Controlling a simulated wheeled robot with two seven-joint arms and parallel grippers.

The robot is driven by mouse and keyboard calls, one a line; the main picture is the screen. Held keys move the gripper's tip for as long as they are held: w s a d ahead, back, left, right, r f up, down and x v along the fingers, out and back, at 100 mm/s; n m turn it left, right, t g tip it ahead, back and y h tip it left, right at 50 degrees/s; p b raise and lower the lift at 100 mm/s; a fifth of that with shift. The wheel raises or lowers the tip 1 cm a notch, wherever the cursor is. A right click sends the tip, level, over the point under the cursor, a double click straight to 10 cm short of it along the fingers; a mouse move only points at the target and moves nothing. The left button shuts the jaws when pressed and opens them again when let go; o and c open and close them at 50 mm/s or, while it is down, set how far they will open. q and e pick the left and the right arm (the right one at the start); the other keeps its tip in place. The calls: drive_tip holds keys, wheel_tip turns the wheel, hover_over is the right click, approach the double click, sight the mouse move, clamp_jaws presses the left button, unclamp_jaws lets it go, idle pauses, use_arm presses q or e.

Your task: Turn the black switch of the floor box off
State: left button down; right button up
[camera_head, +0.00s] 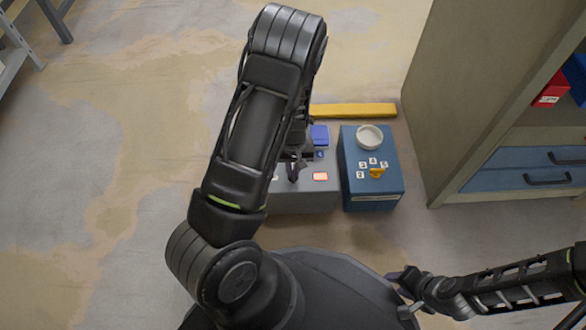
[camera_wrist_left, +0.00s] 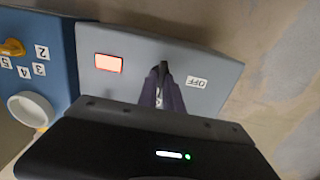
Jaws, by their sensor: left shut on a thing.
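The grey floor box (camera_head: 305,199) stands on the floor beside a blue box, partly hidden under my left arm. It also shows in the left wrist view (camera_wrist_left: 212,67), with a lit red-orange indicator (camera_wrist_left: 108,63) and an OFF label (camera_wrist_left: 197,82). My left gripper (camera_wrist_left: 163,82) is over the grey box, between the indicator and the OFF label, shut on the black switch. The fingers mostly hide the switch, so its exact angle cannot be told. The indicator also shows in the head view (camera_head: 320,176). My right gripper (camera_head: 400,291) is open and empty at lower right.
The blue box (camera_head: 373,205) carries a white round socket (camera_head: 369,136), a yellow knob (camera_head: 377,172) and number labels. A yellow bar (camera_head: 353,110) lies behind the boxes. A cabinet (camera_head: 470,95) with blue drawers stands to the right.

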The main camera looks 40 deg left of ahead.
use_arm(q)
drive_tip(key=shift+n, duration=0.3)
drive_tip(key=n+p, duration=0.1)
drive_tip(key=n, duration=0.1)
drive_tip(key=n+p, duration=0.1)
drive_tip(key=p, duration=0.1)
drive_tip(key=shift+r+n, duration=0.2)
drive_tip(key=shift+n, duration=0.2)
drive_tip(key=n+p, duration=0.3)
drive_tip(key=n, duration=0.1)
drive_tip(key=shift+n, duration=0.3)
drive_tip(key=n+p, duration=0.2)
drive_tip(key=n, duration=0.3)
drive_tip(key=shift+p, duration=0.35)
drive_tip(key=shift+f+n+p, duration=0.15)
drive_tip(key=shift+n+p, duration=0.5)
drive_tip(key=shift+n, duration=1.35)
drive_tip(key=c, duration=1.5)
unclamp_jaws()
